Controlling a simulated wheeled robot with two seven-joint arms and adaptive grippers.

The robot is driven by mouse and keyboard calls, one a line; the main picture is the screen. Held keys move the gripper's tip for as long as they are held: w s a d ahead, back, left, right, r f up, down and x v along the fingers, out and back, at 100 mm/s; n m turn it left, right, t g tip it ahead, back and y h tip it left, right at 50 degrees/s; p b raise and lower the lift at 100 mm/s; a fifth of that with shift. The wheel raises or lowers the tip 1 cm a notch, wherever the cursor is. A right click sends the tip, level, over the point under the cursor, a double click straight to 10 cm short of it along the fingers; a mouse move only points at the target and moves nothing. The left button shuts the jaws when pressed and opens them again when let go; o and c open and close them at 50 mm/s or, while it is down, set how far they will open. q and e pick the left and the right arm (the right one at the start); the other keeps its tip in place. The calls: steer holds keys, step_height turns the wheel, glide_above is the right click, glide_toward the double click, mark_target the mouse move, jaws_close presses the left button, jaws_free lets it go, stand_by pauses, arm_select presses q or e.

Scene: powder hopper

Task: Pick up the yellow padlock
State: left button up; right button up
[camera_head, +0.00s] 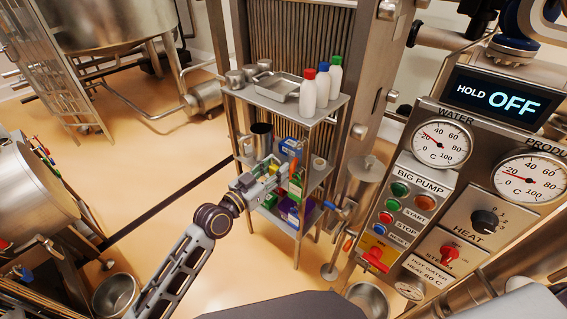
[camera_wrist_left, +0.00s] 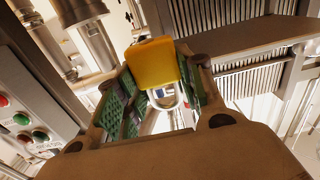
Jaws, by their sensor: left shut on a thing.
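The yellow padlock (camera_wrist_left: 152,64) shows large in the left wrist view. Its yellow body sticks out past the fingers, and its shiny metal shackle lies between the green finger pads. My left gripper (camera_wrist_left: 160,95) is shut on the padlock. In the head view my left gripper (camera_head: 282,172) is at the front of the shelf rack, around its middle shelf. The padlock is too small or hidden to make out clearly there. My right gripper is in neither view.
The steel shelf rack (camera_head: 300,108) holds white bottles (camera_head: 309,92) with coloured caps and a metal tray on top. Boxes and a dark cylinder (camera_head: 262,138) stand below. A control panel (camera_head: 440,200) with gauges and buttons is at right. Open floor (camera_head: 150,170) lies left.

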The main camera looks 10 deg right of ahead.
arm_select(q)
steer(key=v, duration=0.7)
steer(key=shift+s+a+b, duration=0.2)
steer(key=shift+b, duration=0.25)
steer(key=shift+r+p, duration=0.6)
steer(key=shift+r, duration=0.1)
stand_by(0.4)
steer(key=shift+a, duration=0.1)
stand_by(0.4)
steer(key=v, duration=0.7)
steer(key=shift+s+b, duration=0.15)
steer(key=shift+b, duration=0.3)
stand_by(0.9)
stand_by(0.6)
